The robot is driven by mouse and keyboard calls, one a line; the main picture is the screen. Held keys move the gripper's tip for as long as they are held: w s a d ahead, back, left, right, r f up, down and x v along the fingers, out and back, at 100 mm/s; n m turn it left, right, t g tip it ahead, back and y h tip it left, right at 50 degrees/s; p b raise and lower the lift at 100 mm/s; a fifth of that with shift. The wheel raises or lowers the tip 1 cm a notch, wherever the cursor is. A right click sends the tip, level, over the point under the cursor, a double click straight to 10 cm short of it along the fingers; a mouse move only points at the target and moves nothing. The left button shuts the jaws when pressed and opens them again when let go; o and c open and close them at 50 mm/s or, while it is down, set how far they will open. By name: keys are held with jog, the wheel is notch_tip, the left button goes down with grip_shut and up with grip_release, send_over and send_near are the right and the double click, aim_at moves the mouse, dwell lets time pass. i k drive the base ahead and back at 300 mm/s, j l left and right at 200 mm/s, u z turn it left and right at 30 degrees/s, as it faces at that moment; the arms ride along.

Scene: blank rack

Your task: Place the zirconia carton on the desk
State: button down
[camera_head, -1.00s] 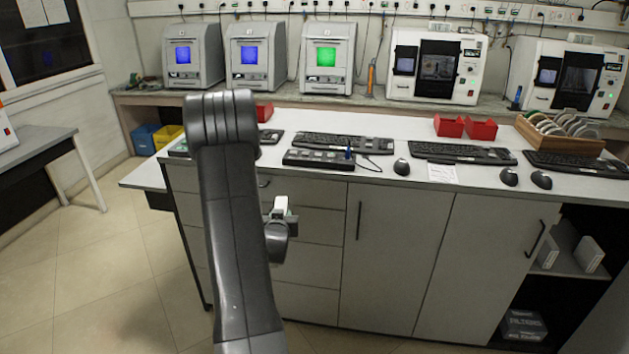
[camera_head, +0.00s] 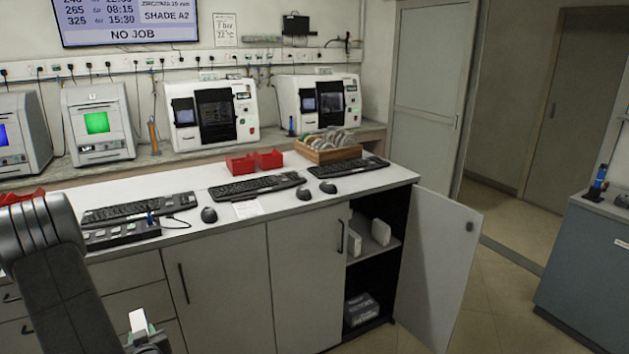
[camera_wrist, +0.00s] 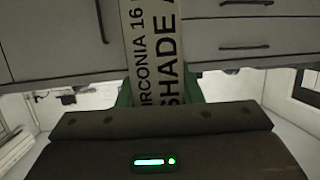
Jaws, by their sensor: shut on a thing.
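The zirconia carton (camera_wrist: 155,45) is white with black print reading "ZIRCONIA 16" and "SHADE A" in the wrist view. My gripper (camera_wrist: 160,92) is shut on it, with green fingers at its sides. In the head view the carton (camera_head: 138,322) shows as a small white block above my gripper (camera_head: 150,343) at the lower left. It is in front of the drawers and below the top of the white-topped desk (camera_head: 196,180). The carton's lower part is hidden by my gripper.
Keyboards (camera_head: 258,187), mice and a black control box (camera_head: 120,233) line the desk front. Red bins (camera_head: 240,164) and a wooden rack (camera_head: 327,153) stand behind. An open cabinet door (camera_head: 437,265) sticks out at the right. Small bare patches lie between keyboards.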

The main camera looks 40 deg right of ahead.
aim_at(377, 178)
jog(key=i+l+z, duration=0.15)
jog(key=z, duration=0.25)
jog(key=i+l+z, duration=0.15)
jog(key=z, duration=0.3)
jog(key=i+l+z, duration=0.15)
jog(key=z, duration=0.25)
